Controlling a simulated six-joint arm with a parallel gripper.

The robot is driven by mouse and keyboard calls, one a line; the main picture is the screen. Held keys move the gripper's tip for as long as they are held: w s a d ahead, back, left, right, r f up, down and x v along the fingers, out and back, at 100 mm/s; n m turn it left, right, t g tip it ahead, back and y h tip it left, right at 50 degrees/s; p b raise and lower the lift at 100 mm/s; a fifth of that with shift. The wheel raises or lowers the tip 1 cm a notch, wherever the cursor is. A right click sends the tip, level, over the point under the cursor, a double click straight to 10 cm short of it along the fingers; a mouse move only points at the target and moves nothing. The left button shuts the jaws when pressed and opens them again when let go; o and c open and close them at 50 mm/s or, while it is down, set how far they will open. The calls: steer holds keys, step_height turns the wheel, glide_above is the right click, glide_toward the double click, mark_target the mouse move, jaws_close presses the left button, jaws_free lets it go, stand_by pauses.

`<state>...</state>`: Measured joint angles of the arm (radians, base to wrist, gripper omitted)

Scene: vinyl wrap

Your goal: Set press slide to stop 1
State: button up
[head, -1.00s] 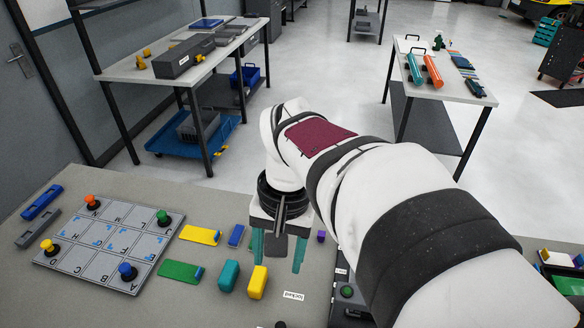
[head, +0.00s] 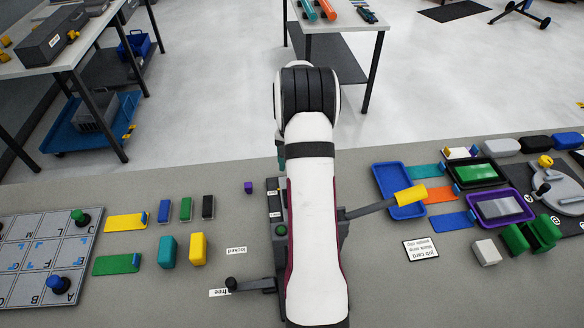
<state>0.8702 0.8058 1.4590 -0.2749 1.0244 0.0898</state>
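The press (head: 280,238) is a dark grey unit on the bench, mostly hidden under my arm. Its left side shows a green round button (head: 281,230) and small white labels. A black-knobbed lever (head: 232,284) sticks out at its lower left, beside the "free" label (head: 219,293); the "locked" label (head: 229,251) is above it. A bar with a yellow handle (head: 410,195) reaches out on the right. The slide's stop position cannot be made out. My gripper (head: 281,156) is almost wholly hidden behind my arm; only a sliver of a teal finger shows beyond the press.
Left of the press lie a lettered grid board (head: 45,262), coloured blocks and a small purple cube (head: 248,187). On the right are a blue tray (head: 385,176), a job card (head: 429,250), more trays, and a round grey fixture (head: 562,190).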

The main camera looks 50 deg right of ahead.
steer(key=shift+f, duration=0.75)
jaws_close()
steer(key=shift+s, duration=0.1)
stand_by(0.8)
